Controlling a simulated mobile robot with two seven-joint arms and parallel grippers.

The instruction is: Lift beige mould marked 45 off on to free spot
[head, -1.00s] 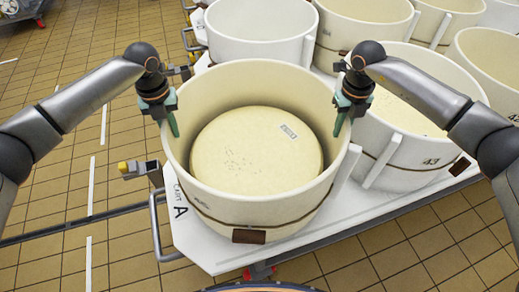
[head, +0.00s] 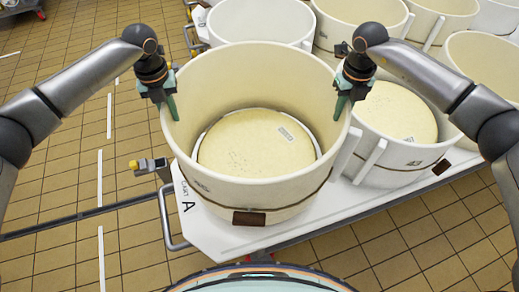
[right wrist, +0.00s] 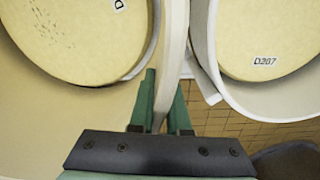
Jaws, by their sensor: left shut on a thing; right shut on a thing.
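The beige mould (head: 255,196), a bottomless tub with a brown band and a small brown plate, is held upright above the cart (head: 228,238) marked A. Its number is too blurred to read now. A pale round cheese (head: 258,143) with a label stays low inside it, with a white ring showing around the cheese. My left gripper (head: 172,105) is shut on the left rim. My right gripper (head: 341,106) is shut on the right rim. In the right wrist view its green fingers (right wrist: 160,103) straddle the mould's wall (right wrist: 173,45).
A neighbouring mould (head: 385,178) with a cheese (head: 400,110) stands close on the right. A white tub (head: 262,22) and several beige ones stand behind. Tiled floor (head: 65,190) is open on the left. A metal handle (head: 163,220) sticks out at the cart's left end.

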